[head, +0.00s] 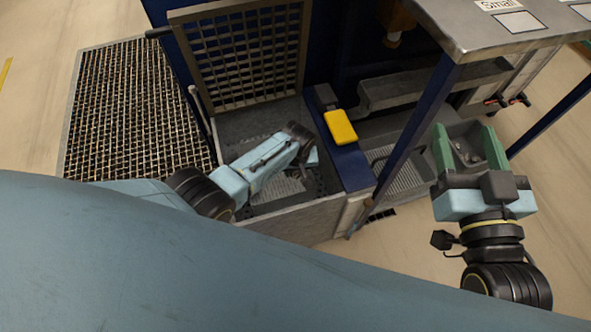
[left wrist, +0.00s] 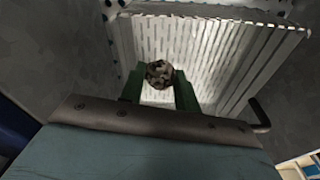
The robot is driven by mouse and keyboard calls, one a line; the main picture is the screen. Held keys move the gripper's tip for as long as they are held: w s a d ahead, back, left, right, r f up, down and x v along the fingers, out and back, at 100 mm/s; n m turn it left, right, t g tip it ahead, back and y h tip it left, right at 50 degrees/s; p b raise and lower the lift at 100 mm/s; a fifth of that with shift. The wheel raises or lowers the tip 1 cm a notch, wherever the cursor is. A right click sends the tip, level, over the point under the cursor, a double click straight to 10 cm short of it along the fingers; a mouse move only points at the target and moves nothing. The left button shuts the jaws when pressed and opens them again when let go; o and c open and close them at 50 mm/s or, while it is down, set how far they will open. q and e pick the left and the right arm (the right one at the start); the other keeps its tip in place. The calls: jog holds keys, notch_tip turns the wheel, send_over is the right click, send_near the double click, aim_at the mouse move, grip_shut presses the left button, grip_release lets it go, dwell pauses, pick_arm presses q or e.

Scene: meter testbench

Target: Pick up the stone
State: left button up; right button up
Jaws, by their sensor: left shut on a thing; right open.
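The stone (left wrist: 159,72) is a small, rough, brown-grey lump in the left wrist view. It sits between the green fingertips of my left gripper (left wrist: 159,88), which is shut on it. Behind it is a pale slotted basket (left wrist: 215,50) with ribbed sides. In the head view my left arm reaches down into the grey bin of the bench, and the stone and left fingertips are hidden there. My right gripper (head: 467,150) is open and empty, with green fingers apart, to the right of the bench.
A raised mesh lid (head: 245,55) stands behind the bin (head: 330,222). A yellow box (head: 340,127) is fixed on the blue frame right of my left arm. A metal shelf (head: 480,45) and blue posts stand near my right gripper. A floor grate (head: 135,110) lies left.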

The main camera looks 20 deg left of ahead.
pick_arm(q)
notch_tip(320, 180, up, 3)
jog(key=shift+p, duration=1)
jog(key=shift+r, duration=0.1)
pick_arm(e)
notch_tip(320, 180, down, 9)
jog(key=s+d+g+h, duration=0.2)
jog(key=g, duration=0.4)
jog(key=shift+s+d+f+g, duration=0.2)
jog(key=shift+s+d+g, duration=0.15)
jog(key=shift+s+g, duration=0.05)
pick_arm(q)
jog(key=shift+a+r, duration=0.1)
